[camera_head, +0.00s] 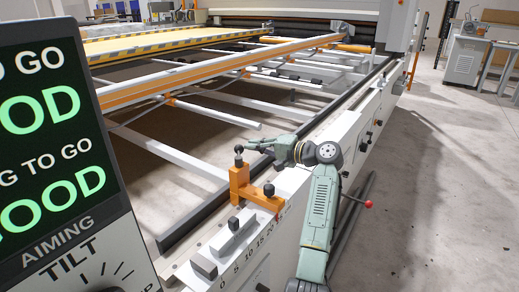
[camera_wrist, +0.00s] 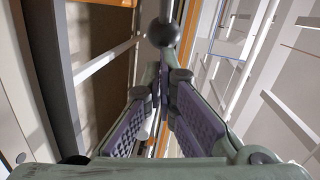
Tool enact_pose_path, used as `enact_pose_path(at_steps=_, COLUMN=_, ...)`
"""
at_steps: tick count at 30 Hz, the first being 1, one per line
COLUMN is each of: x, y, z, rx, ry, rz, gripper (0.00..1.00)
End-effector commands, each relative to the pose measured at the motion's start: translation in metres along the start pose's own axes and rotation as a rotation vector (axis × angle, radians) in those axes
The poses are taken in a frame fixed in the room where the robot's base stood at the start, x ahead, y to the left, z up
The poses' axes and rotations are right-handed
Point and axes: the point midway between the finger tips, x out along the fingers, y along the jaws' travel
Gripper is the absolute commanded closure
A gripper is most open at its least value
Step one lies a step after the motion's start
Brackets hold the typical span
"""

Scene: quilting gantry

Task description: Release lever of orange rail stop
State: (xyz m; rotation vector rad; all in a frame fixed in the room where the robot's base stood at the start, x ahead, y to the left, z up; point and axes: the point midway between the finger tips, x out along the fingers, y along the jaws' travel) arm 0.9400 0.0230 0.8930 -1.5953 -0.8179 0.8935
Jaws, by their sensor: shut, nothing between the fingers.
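The orange rail stop (camera_head: 241,184) sits on the white side rail near the front in the head view. A thin lever with a dark ball knob (camera_head: 238,149) stands upright from its taller left part. A second dark knob (camera_head: 269,190) is on its lower right part. My gripper (camera_head: 250,146) is just right of the upper knob at about its height. In the wrist view a dark ball knob (camera_wrist: 163,32) on a rod lies just beyond my shut, empty fingertips (camera_wrist: 164,72). I cannot tell whether they touch it.
Grey blocks (camera_head: 233,233) and a number scale (camera_head: 250,258) lie on the rail in front of the stop. A large display panel (camera_head: 60,130) fills the left. A red-tipped handle (camera_head: 368,204) sticks out at right. The floor (camera_head: 430,200) to the right is clear.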

Motion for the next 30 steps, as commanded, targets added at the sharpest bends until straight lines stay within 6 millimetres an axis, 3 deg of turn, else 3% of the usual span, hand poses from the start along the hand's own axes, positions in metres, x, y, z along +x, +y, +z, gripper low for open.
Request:
enact_pose_path(at_steps=18, x=0.044, y=-0.006, z=0.009, rx=0.002, ry=0.003, rz=0.002, gripper=1.00)
enact_pose_path(at_steps=30, x=0.053, y=-0.007, z=0.014, rx=0.002, ry=0.005, rz=0.003, gripper=1.00)
